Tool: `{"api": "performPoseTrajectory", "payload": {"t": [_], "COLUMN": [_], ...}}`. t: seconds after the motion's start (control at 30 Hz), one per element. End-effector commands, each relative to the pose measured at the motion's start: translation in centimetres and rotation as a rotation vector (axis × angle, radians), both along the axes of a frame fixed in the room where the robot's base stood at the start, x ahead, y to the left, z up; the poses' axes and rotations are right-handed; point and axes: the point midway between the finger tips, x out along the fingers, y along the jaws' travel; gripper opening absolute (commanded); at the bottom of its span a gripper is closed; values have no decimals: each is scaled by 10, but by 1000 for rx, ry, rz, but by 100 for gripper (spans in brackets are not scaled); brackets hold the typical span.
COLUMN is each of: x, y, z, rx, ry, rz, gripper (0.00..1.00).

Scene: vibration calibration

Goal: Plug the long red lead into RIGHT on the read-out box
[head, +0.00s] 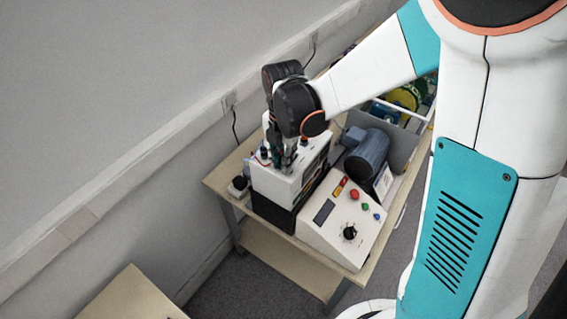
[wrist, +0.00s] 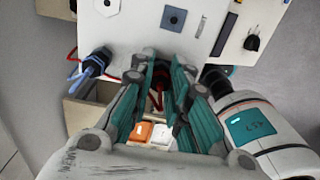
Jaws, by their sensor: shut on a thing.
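My gripper (head: 284,163) is over the top of a white box (head: 273,184) that stands on a black unit. I take this for the read-out box, but no RIGHT label is readable. In the wrist view my gripper (wrist: 161,78) has its teal-padded fingers close together around a dark and red piece (wrist: 158,98), which looks like the red lead's end. Most of it is hidden between the pads. A blue plug (wrist: 95,62) with a red wire (wrist: 73,60) beside it shows left of the fingers. Whether the held end touches a socket cannot be told.
A sloped console (head: 345,220) with a knob, buttons and a dark display stands in front on the wooden table (head: 217,181). A blue-grey motor (head: 368,152) and a grey bin (head: 402,143) are to the right. The wall is close behind the table.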

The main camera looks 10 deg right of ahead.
Motion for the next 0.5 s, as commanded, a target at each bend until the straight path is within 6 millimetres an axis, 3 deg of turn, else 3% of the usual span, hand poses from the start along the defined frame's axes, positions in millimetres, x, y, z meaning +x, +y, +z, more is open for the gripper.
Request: {"api": "performPoseTrajectory", "payload": {"t": [0.5], "x": [0], "y": [0], "z": [0], "rx": [0], "ry": [0], "rz": [315], "gripper": [0]}}
